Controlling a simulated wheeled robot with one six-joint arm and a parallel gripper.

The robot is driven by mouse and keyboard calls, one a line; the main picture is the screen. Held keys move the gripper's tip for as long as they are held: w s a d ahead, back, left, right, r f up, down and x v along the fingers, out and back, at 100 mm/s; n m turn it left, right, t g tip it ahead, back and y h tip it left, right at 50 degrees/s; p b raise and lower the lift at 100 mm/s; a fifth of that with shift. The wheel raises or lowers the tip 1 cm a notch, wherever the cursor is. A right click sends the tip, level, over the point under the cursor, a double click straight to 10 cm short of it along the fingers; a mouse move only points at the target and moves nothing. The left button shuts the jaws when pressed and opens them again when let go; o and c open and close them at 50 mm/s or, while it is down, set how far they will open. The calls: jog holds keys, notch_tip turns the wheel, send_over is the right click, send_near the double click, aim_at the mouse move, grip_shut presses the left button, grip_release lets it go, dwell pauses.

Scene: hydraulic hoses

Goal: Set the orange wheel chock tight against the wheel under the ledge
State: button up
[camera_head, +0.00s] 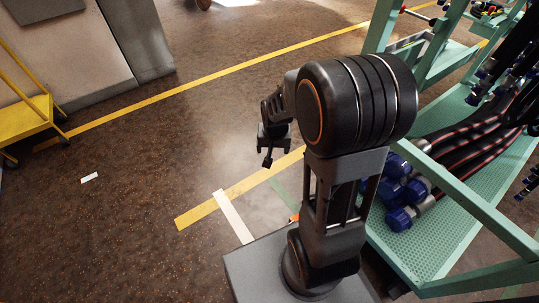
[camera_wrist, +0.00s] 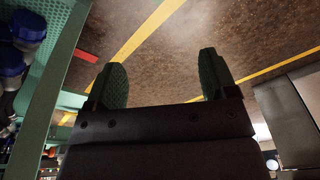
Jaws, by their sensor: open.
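My gripper (camera_head: 267,158) hangs over the floor left of the green rack, its jaws apart. In the wrist view its two dark green finger pads (camera_wrist: 163,78) stand wide apart with only floor between them. A small orange patch (camera_head: 294,218) shows beside my arm, low by the rack; it may be the chock, but my arm hides most of it. An orange bit (camera_wrist: 67,118) also shows at the left of the wrist view, too small to identify. I cannot make out the wheel or the ledge in either view.
The green rack (camera_head: 468,195) on the right holds dark hoses (camera_head: 480,150) and blue-capped fittings (camera_head: 400,215). Yellow tape (camera_head: 205,78) and white tape (camera_head: 234,216) mark the floor. A yellow cart (camera_head: 25,122) stands far left.

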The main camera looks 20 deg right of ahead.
jog(key=s+a+r+n, duration=0.5)
jog(key=s+a+r, duration=0.1)
jog(key=s+r, duration=0.4)
jog(key=shift+r+t, duration=0.4)
jog(key=shift+s, duration=0.1)
